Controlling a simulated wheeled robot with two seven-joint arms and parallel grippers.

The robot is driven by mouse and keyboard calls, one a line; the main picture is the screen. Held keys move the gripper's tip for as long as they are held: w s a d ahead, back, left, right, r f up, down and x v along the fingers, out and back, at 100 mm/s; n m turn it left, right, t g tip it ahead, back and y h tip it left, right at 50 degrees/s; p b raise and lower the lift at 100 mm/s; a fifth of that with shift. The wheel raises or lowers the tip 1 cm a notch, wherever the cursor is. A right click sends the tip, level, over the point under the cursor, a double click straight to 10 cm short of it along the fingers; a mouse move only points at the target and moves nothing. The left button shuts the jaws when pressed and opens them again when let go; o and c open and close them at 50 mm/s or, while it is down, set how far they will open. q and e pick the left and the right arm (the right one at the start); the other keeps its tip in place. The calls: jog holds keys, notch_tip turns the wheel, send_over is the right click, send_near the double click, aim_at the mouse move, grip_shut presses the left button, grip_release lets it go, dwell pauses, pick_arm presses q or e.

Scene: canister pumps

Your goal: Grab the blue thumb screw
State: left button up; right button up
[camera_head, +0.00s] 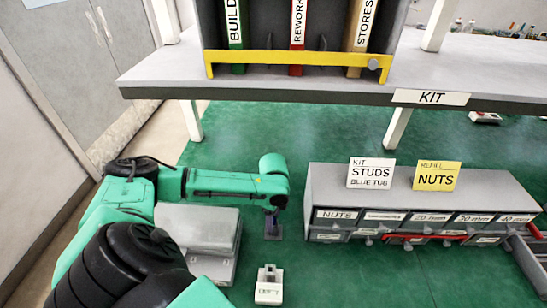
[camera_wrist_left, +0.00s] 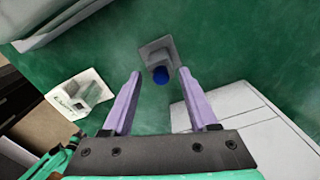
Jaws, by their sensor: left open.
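The blue thumb screw (camera_wrist_left: 160,75) shows as a small round blue top in the left wrist view. It sits at the near end of a small grey holder (camera_wrist_left: 157,49) on the green surface. My left gripper (camera_wrist_left: 159,82) is open, with its pale purple fingers on either side of the blue top in that view. I cannot tell how far above it the fingertips are. In the head view the left gripper (camera_head: 272,222) points down at the holder and largely hides the screw. My right gripper is not in view.
A grey case (camera_head: 205,228) lies just left of the gripper. A small white labelled block (camera_head: 269,286) stands in front. A grey drawer unit (camera_head: 420,190) with NUTS labels and cards stands to the right. A raised KIT shelf (camera_head: 300,92) runs behind. Green surface between is clear.

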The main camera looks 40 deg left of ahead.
pick_arm(q)
jog(key=shift+a, duration=0.1)
grip_shut()
jog(key=shift+r, duration=0.1)
